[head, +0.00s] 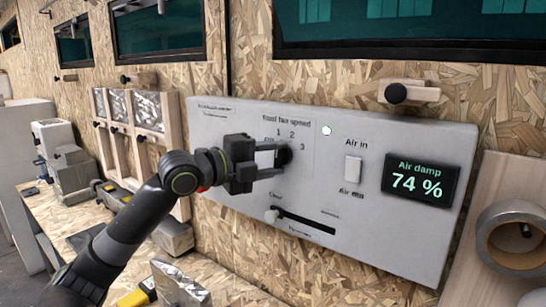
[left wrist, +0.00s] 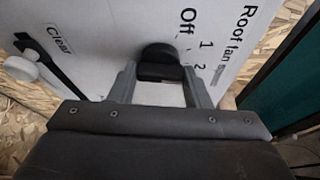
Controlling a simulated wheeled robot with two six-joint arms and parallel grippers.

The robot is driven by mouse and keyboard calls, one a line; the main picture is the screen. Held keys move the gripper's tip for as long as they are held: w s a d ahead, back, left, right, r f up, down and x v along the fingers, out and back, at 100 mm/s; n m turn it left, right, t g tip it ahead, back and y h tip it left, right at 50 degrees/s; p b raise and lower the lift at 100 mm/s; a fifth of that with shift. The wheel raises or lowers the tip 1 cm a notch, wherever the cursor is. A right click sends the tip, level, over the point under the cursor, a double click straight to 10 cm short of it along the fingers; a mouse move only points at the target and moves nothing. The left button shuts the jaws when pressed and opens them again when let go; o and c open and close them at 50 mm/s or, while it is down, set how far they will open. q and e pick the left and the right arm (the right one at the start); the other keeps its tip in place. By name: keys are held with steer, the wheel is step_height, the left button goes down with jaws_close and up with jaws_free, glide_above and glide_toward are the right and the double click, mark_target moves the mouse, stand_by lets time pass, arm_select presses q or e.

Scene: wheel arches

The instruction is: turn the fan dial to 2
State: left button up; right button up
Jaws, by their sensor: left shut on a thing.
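The black fan dial (head: 286,155) sits on a light grey wall panel (head: 235,125), under the "Roof fan speed" label with the marks Off, 1, 2 and 3 around it. My left gripper (head: 279,157) reaches it from the left and is shut on the dial. In the left wrist view the dial (left wrist: 160,62) is between the two grey fingers of the gripper (left wrist: 163,78), with Off, 1 and part of 2 printed beside it. The fingers hide parts of the dial, and I cannot tell which mark it points to. My right gripper is not in view.
A tape roll (head: 490,240) is at the right. A cluttered wooden bench (head: 50,212) runs along the left.

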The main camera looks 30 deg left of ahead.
arm_select(q)
steer(key=shift+m+y+p, duration=0.3)
steer(key=shift+m+p, duration=0.15)
steer(key=shift+m, duration=0.45)
steer(key=shift+g, duration=0.3)
steer(key=o, duration=1)
